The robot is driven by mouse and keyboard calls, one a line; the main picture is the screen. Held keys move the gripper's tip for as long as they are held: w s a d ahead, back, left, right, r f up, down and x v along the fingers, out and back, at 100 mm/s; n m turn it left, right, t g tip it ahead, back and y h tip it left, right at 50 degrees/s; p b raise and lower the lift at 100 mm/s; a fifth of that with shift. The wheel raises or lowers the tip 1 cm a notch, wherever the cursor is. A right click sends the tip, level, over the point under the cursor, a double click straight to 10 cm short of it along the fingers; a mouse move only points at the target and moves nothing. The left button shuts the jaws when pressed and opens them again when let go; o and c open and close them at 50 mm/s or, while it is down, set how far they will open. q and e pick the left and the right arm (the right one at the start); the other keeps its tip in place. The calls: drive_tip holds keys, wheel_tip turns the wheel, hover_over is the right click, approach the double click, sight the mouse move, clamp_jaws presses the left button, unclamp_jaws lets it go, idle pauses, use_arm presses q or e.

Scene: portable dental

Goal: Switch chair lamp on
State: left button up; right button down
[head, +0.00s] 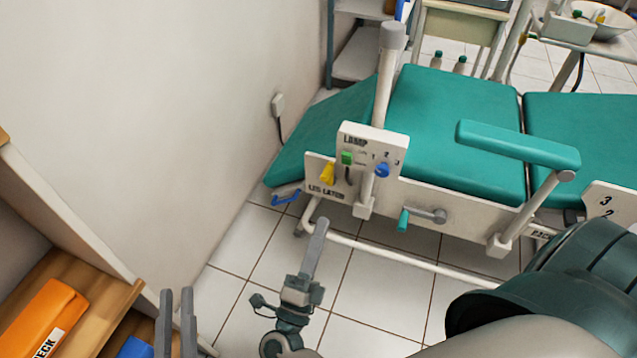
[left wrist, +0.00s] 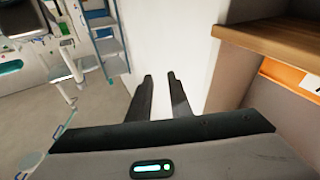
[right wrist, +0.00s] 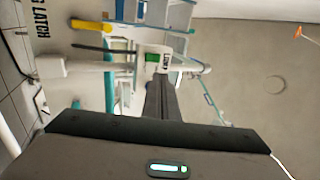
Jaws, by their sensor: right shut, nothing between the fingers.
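The white lamp panel (head: 391,143), marked LAMP, sits on the side of the teal dental chair (head: 455,110). It carries a green switch (head: 347,158) and a blue knob (head: 382,170). In the right wrist view the green switch (right wrist: 152,57) lies just beyond the fingertips. My right gripper (head: 321,222) is shut and empty, below and left of the panel, apart from it; its closed fingers also show in the right wrist view (right wrist: 160,80). My left gripper (head: 176,293) is open and empty at the lower left; its parted fingers show in the left wrist view (left wrist: 159,76).
A yellow lever (head: 327,174) marked LEG LATCH sits left below the panel. A teal-handled crank (head: 403,221) and an armrest (head: 517,144) stick out to the right. A wooden shelf (head: 110,300) with an orange box (head: 42,318) stands at lower left. The tiled floor between is clear.

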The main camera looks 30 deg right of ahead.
sight(347, 156)
use_arm(q)
drive_tip(key=shift+r, duration=0.15)
use_arm(e)
drive_tip(key=shift+d, duration=0.1)
